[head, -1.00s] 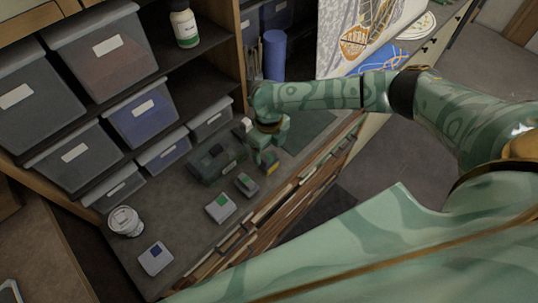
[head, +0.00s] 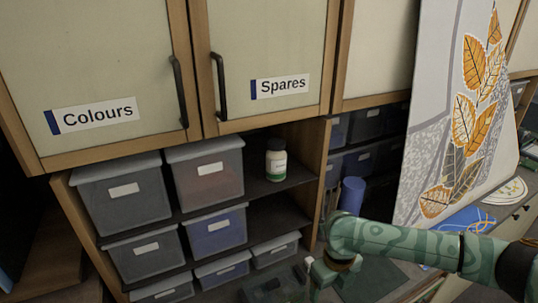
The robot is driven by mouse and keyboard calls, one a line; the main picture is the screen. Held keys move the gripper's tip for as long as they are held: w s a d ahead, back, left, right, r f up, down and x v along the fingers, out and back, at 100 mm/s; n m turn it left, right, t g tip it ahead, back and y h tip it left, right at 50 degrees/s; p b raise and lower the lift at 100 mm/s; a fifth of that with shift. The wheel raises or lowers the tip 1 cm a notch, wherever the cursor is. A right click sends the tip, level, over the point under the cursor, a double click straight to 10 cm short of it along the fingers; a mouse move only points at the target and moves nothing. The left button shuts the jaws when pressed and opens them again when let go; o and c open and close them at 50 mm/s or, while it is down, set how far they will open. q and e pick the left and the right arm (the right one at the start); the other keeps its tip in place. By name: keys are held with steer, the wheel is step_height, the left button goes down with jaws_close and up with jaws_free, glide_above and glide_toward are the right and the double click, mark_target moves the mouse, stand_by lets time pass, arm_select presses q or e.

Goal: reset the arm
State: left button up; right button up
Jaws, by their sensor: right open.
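My right arm comes in from the right side of the head view, low in the picture. My right gripper (head: 320,284) is at the bottom edge, over the workbench (head: 378,280), in front of the shelf unit's right side. Its jaws are open, and its lower part is near the frame's edge. I see nothing held in it. My left gripper is not in view.
Cupboard doors labelled Colours (head: 95,115) and Spares (head: 278,85) are shut above. Lidded bins (head: 122,192) fill the shelves, with a white bottle (head: 276,160) beside them. A blue cylinder (head: 352,195) and a leaf-pattern panel (head: 450,130) stand at the right.

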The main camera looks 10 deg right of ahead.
steer(key=s+a+m+t+y, duration=0.2)
steer(key=s+a+m, duration=0.25)
steer(key=a, duration=0.25)
steer(key=s+a+m+t+y, duration=0.25)
steer(key=a+m, duration=0.25)
steer(key=a, duration=0.3)
steer(key=s+d+r+m+t+h, duration=0.15)
steer(key=s+d+m+h, duration=0.35)
steer(key=d+m, duration=0.65)
steer(key=s+d+r+m+t+h, duration=0.15)
steer(key=s+d+m+h, duration=0.3)
steer(key=d+m, duration=0.75)
steer(key=s+a+f+g+y+b, duration=0.2)
steer(key=f+b, duration=0.3)
steer(key=f, duration=1.2)
steer(key=s+a+f+g+y+b, duration=0.15)
steer(key=f+b, duration=0.45)
steer(key=f, duration=1.2)
steer(key=s+f+m+g+b, duration=0.1)
steer(key=s+f+b, duration=0.4)
steer(key=s+f, duration=0.5)
steer(key=s+f+m+g+y+b, duration=0.1)
steer(key=s+f+b, duration=0.4)
steer(key=s+f, duration=0.5)
step_height(320, 180, down, 8)
steer(key=shift+a+m+g+b, duration=0.15)
steer(key=shift+m+g+b, duration=0.15)
steer(key=shift+g, duration=0.3)
